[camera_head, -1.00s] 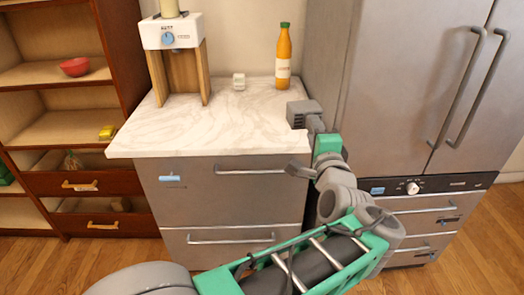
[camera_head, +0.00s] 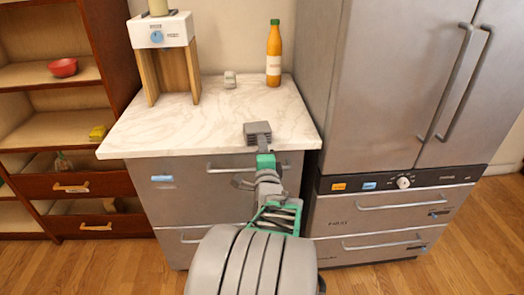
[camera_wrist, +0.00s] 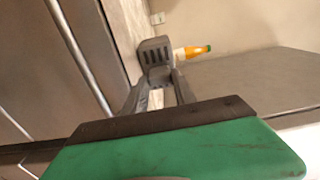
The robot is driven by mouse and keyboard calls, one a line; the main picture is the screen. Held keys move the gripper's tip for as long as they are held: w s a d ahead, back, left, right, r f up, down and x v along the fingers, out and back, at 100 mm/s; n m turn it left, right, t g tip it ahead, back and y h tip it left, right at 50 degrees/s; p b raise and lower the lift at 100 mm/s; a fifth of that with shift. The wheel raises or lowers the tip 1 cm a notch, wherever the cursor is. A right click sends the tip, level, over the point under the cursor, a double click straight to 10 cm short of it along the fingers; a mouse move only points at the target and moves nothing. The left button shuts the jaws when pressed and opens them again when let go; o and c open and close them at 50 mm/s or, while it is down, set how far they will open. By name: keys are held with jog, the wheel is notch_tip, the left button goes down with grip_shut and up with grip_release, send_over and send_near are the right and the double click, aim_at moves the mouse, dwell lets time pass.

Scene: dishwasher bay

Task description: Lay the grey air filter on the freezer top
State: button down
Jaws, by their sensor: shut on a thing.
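The grey air filter (camera_head: 257,130) is a small slatted block. It shows in the head view over the front right part of the white marble top (camera_head: 180,128) of the low grey drawer unit, which I take as the freezer top. My gripper (camera_head: 262,151) is shut on the filter and reaches up to it from the front edge. I cannot tell whether the filter touches the top. In the wrist view the slatted filter (camera_wrist: 155,52) stands at the far end of my gripper's fingers (camera_wrist: 158,82).
An orange bottle (camera_head: 273,58) and a small white object (camera_head: 230,80) stand at the back of the top. A white dispenser on wooden legs (camera_head: 160,38) stands back left. A tall grey fridge (camera_head: 390,90) rises on the right. The top's middle and front left are clear.

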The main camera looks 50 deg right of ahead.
jog(key=shift+f, duration=0.1)
jog(key=shift+f, duration=0.15)
jog(key=c, duration=1)
grip_release()
